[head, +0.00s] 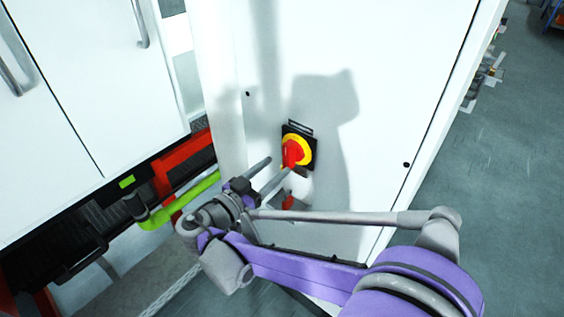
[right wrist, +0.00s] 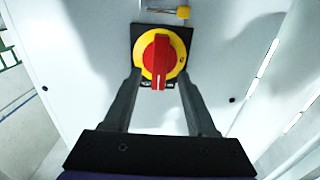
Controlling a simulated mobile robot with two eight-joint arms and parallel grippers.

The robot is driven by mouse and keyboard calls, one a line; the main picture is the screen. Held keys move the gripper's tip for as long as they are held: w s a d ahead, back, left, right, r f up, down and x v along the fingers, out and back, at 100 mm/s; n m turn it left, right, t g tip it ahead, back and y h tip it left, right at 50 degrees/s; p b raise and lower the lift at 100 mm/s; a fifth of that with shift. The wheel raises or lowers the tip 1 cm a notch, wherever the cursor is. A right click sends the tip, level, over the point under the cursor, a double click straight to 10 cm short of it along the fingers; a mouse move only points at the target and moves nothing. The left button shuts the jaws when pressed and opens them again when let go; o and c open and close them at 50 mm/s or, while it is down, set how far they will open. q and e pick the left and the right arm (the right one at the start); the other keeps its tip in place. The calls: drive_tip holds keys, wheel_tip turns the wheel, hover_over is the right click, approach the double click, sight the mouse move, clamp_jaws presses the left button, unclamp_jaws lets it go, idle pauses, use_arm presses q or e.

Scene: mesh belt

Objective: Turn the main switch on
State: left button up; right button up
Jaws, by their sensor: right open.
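The main switch is a red rotary handle (head: 291,153) on a yellow ring with a black square plate, mounted on a white cabinet panel. In the right wrist view the red handle (right wrist: 159,62) stands vertical in the yellow ring (right wrist: 178,58). My right gripper (head: 280,164) is open, its fingertips close to the switch. In the right wrist view my two dark fingers (right wrist: 160,80) lie on either side of the lower part of the handle, with gaps between; whether they reach its depth I cannot tell. My left gripper is not in view.
The white cabinet panel (head: 395,60) is flat around the switch. A small yellow-ended metal part (right wrist: 183,12) sits above the switch in the wrist view. Red framing (head: 180,155) and a green tube (head: 185,200) lie to the left. Open grey floor (head: 500,200) is at right.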

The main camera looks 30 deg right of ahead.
drive_tip(key=v, duration=0.6)
idle(0.3)
drive_tip(key=s+d+f+n+g+y, duration=0.3)
drive_tip(key=s+d+f+n+y, duration=0.45)
drive_tip(key=f, duration=0.35)
drive_tip(key=s+a+f+n+t+y, duration=0.1)
drive_tip(key=s+a+f+n+y, duration=0.5)
drive_tip(key=s+y, duration=0.3)
drive_tip(key=shift+s+a+f, duration=0.2)
drive_tip(key=shift+a+f, duration=0.15)
drive_tip(key=shift+a, duration=0.35)
